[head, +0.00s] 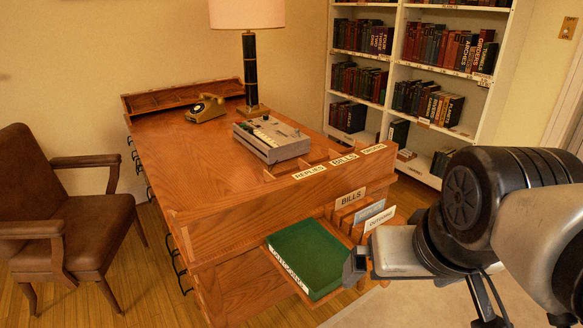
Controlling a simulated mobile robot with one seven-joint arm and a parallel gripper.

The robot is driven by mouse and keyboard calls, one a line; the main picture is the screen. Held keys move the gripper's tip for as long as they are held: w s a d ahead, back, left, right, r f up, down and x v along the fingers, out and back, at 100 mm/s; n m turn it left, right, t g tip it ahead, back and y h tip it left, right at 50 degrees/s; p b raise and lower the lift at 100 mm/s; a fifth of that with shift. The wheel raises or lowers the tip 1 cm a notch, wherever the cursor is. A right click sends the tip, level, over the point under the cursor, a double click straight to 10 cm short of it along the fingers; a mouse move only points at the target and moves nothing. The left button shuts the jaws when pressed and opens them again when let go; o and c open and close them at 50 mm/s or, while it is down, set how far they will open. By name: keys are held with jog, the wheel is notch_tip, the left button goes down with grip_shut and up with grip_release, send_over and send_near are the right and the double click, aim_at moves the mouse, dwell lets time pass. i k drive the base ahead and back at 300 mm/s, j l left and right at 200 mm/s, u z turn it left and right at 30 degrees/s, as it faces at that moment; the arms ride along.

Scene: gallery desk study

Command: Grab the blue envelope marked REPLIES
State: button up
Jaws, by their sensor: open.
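A pale blue envelope (366,217) stands in a rack on the near right end of the wooden desk, between a cream envelope marked BILLS (350,198) and a white one (380,219) whose marking seems to read OUTGOING. The blue envelope's marking is too small to read, and its lower part is hidden. My gripper (356,262) comes in from the right, low in front of the rack and just below the envelopes. It is open, with no envelope seen between its fingers. The fingers are partly hidden by the gripper's own body.
A green box or folder (305,258) lies on a low shelf just left of my gripper. A raised wooden ledge labelled REPLIES (310,173), BILLS and ORDERS runs above. A grey machine (271,138), telephone (206,108) and lamp stand on the desk. A brown chair (70,205) is left.

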aim_at(364, 214)
jog(key=i+j+z, duration=0.1)
jog(key=j+z, duration=0.15)
jog(key=j, duration=0.8)
jog(key=k+j, duration=0.25)
jog(key=k, duration=0.75)
jog(key=l+u, duration=0.2)
jog(key=l, duration=1)
jog(key=l+u, duration=0.25)
jog(key=l, duration=1)
jog(key=k, duration=0.05)
